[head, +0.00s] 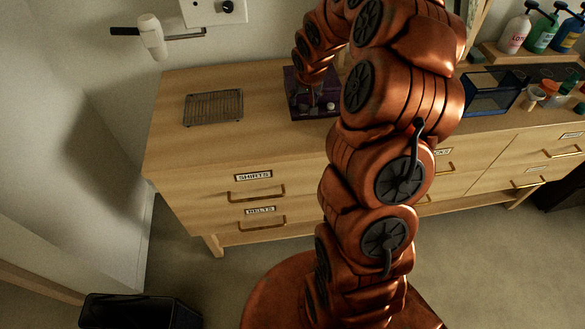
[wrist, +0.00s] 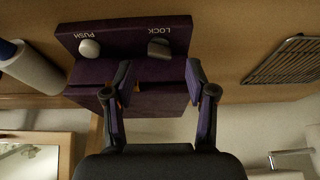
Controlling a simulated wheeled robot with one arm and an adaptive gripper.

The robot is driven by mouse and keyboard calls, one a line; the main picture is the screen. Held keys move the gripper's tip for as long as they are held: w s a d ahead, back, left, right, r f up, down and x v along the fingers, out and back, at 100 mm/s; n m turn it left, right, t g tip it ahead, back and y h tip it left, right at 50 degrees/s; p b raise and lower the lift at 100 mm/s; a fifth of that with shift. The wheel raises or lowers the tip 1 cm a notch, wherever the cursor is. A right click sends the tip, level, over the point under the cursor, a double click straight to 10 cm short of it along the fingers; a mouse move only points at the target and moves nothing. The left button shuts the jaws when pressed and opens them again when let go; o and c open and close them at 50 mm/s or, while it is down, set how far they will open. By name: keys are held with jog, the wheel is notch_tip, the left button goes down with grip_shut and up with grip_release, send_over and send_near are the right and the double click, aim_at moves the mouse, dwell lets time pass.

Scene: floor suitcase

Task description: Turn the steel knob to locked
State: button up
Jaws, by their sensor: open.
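The purple box (head: 296,78) stands on the wooden dresser top, partly hidden by my arm in the head view. In the wrist view the purple box (wrist: 150,102) shows upside-down labels LOCK and PUSH. The grey steel knob (wrist: 159,49) sits beside LOCK, and a round whitish button (wrist: 90,48) sits beside PUSH. The button also shows in the head view (head: 330,106); the steel knob cannot be made out there. My gripper (wrist: 160,76) is open and empty. Its fingertips lie over the box, apart in the picture, with the steel knob ahead between them.
A wire rack (head: 213,107) lies left of the box on the dresser (head: 250,140). A blue open-fronted bin (head: 490,92), small cups and pump bottles (head: 515,32) stand to the right. A white hair dryer (head: 152,38) hangs on the wall. A black bin (head: 140,312) stands on the floor.

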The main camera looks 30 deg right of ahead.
jog(key=s+a+r+n+g+b, duration=0.1)
jog(key=s+a+r+g+b, duration=0.1)
jog(key=s+a, duration=0.7)
jog(key=s+a+r+n+g+y+b, duration=0.1)
jog(key=s+a+r+n+g+b, duration=0.1)
jog(key=s+a, duration=0.8)
jog(key=shift+s+r+n+b, duration=0.3)
jog(key=shift+s+r+b, duration=0.65)
jog(key=shift+s, duration=1.65)
jog(key=shift+r, duration=0.15)
